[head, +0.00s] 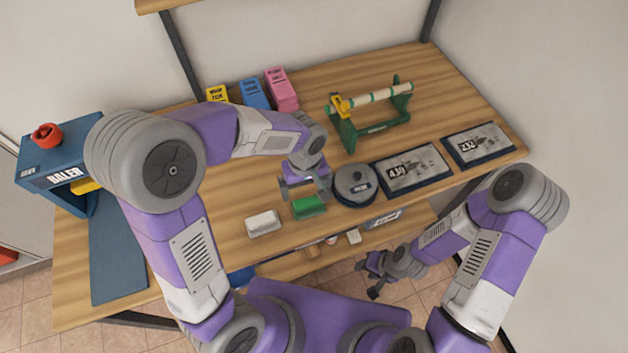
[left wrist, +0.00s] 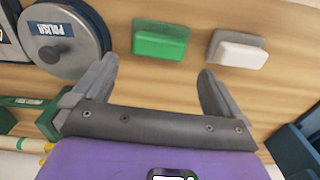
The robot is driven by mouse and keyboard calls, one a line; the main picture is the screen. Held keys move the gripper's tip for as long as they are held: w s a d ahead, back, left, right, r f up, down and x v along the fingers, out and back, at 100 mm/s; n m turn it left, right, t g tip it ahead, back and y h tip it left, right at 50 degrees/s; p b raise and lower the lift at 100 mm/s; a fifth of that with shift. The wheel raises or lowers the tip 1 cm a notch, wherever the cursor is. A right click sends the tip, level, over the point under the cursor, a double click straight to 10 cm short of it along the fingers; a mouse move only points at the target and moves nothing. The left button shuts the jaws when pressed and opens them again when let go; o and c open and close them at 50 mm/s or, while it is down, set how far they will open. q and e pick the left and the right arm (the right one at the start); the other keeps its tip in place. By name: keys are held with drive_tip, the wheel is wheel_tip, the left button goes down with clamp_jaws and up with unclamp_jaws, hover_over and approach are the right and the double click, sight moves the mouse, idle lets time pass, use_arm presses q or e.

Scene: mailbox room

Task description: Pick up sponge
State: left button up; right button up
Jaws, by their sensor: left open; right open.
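A green block (head: 308,207), which looks like a sponge, lies on the wooden table near its front edge. A white block (head: 263,223) of similar shape lies to its left; I cannot tell for sure which is the sponge. My left gripper (head: 302,187) is open and empty, just behind and above the green block. In the left wrist view, the green block (left wrist: 161,40) lies beyond and between the open fingertips (left wrist: 157,76), and the white block (left wrist: 238,51) lies to the right. My right gripper (head: 371,278) is open and empty, low in front of the table.
A round grey polish tin (head: 354,185) stands right of the green block. A green roll stand (head: 368,115) and coloured boxes (head: 281,91) stand behind. A blue baler (head: 60,160) stands at left. A lower shelf (head: 330,257) holds small items.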

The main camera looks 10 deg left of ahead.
sight(308, 201)
use_arm(q)
drive_tip(key=shift+w+f, duration=0.2)
drive_tip(key=shift+w, duration=0.05)
drive_tip(key=f, duration=0.2)
drive_tip(key=f+b, duration=0.1)
drive_tip(key=f, duration=0.1)
drive_tip(key=s+f+b, duration=0.1)
drive_tip(key=f, duration=0.2)
drive_tip(key=shift+d, duration=0.2)
drive_tip(key=c, duration=0.7)
